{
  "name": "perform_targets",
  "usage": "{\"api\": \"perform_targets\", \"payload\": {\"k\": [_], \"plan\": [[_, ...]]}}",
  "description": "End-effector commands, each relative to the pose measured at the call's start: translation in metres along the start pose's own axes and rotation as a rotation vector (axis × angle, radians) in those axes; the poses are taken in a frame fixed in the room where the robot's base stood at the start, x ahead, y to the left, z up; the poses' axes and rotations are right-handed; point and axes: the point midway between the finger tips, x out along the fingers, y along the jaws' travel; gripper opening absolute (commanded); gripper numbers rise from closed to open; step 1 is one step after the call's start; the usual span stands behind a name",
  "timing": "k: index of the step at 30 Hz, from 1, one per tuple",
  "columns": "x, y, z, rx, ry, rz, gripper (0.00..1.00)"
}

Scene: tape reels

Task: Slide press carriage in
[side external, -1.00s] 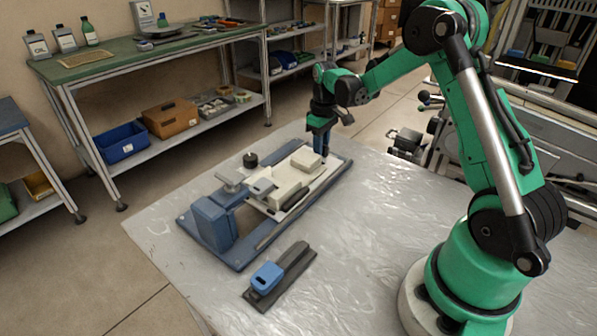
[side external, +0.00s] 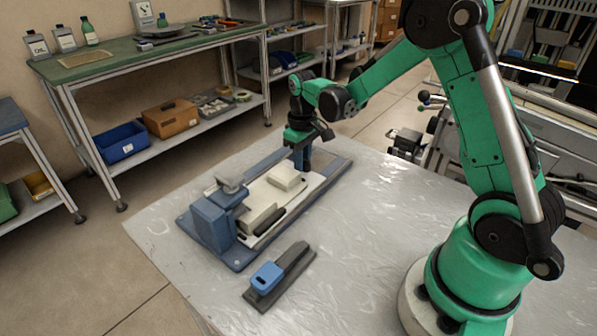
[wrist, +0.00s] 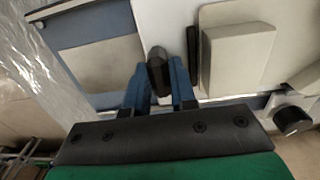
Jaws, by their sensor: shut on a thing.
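The press (side external: 210,222) is a blue housing with a grey knob on top, at the left end of a long blue base (side external: 332,170). The carriage is a pale plate (side external: 312,183) bearing two cream blocks (side external: 286,177) and a dark bar; its left end is at the housing, partly hidden under it. My gripper (side external: 301,165) is at the carriage's far long side, pointing down. In the wrist view, its blue fingers (wrist: 161,82) are shut around a dark upright handle (wrist: 158,65) beside the pale plate (wrist: 168,22).
A dark holder with a blue block (side external: 268,276) lies in front of the press on the plastic-covered table (side external: 370,230). The table is clear to the right of the base. A black round knob (wrist: 292,120) shows near my gripper in the wrist view.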

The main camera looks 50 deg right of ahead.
Motion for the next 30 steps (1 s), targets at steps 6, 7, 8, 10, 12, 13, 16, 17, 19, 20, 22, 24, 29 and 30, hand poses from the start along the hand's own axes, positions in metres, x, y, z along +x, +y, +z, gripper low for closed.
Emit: {"api": "perform_targets", "payload": {"k": [6,7,8,10,12,13,16,17,19,20,22,24,29,30], "plan": [[0.0,-0.005,-0.001,-0.008,0.001,-0.012,0.34],[0.0,-0.005,-0.001,-0.008,0.001,-0.012,0.34],[0.0,-0.005,-0.001,-0.008,0.001,-0.012,0.34],[0.0,-0.004,-0.001,-0.007,0.001,-0.012,0.34],[-0.001,-0.004,-0.001,-0.007,0.001,-0.011,0.34],[-0.003,-0.004,-0.001,-0.007,0.001,-0.011,0.34],[-0.013,-0.004,-0.001,-0.007,0.0,-0.011,0.34],[-0.017,-0.004,-0.001,-0.007,0.0,-0.011,0.34],[-0.029,-0.004,0.0,-0.007,0.0,-0.01,0.34],[-0.033,-0.004,0.0,-0.007,0.0,-0.01,0.34],[-0.042,-0.003,-0.001,-0.007,0.0,-0.01,0.34],[-0.049,-0.003,-0.001,-0.006,0.0,-0.01,0.34],[-0.056,-0.003,0.0,-0.006,0.0,-0.009,0.34],[-0.057,-0.003,-0.001,-0.006,0.0,-0.009,0.34]]}}
